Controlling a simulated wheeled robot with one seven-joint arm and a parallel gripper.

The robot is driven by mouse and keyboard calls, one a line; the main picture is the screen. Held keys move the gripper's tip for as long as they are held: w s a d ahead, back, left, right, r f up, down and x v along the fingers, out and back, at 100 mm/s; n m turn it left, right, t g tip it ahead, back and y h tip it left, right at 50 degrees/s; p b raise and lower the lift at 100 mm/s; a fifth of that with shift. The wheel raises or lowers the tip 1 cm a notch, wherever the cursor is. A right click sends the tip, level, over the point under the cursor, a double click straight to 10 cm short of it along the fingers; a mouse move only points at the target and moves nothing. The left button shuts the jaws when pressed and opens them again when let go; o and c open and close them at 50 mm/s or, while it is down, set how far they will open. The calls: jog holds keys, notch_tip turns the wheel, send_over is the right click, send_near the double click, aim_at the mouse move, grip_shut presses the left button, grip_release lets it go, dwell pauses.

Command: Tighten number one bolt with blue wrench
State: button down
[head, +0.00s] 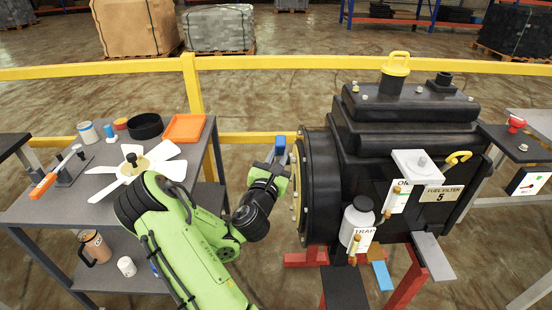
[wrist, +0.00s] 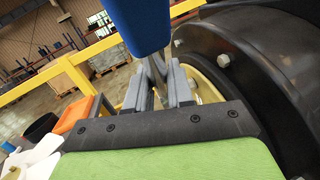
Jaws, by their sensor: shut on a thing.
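My gripper (head: 276,168) is at the left face of the black engine (head: 405,120). It is shut on the blue wrench (head: 281,144). In the wrist view my gripper's grey fingers (wrist: 162,80) close on a thin metal part, and the wrench's blue handle (wrist: 138,20) fills the top middle. The round black flange (wrist: 255,60) is close on the right, with bolts (wrist: 223,60) on its face. I cannot read any bolt number. The wrench's working end is hidden behind the fingers, so I cannot tell whether it touches a bolt.
A grey cart (head: 60,211) on the left holds a white fan (head: 140,165), an orange tray (head: 184,128), a black bowl (head: 145,126) and an orange-handled tool (head: 44,186). A yellow rail (head: 240,62) runs behind. A white bottle (head: 356,222) hangs at the engine's front.

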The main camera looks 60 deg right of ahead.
jog(key=shift+s+d+b, duration=0.35)
jog(key=shift+s, duration=0.35)
jog(key=c, duration=1.6)
grip_release()
grip_shut()
jog(key=shift+s+a+f+h+b, duration=0.1)
jog(key=shift+f+h+b, duration=0.2)
jog(key=shift+b, duration=1.15)
jog(key=shift+s+a+h+b, duration=0.15)
jog(key=shift+h+b, duration=0.15)
jog(key=shift+b, duration=0.95)
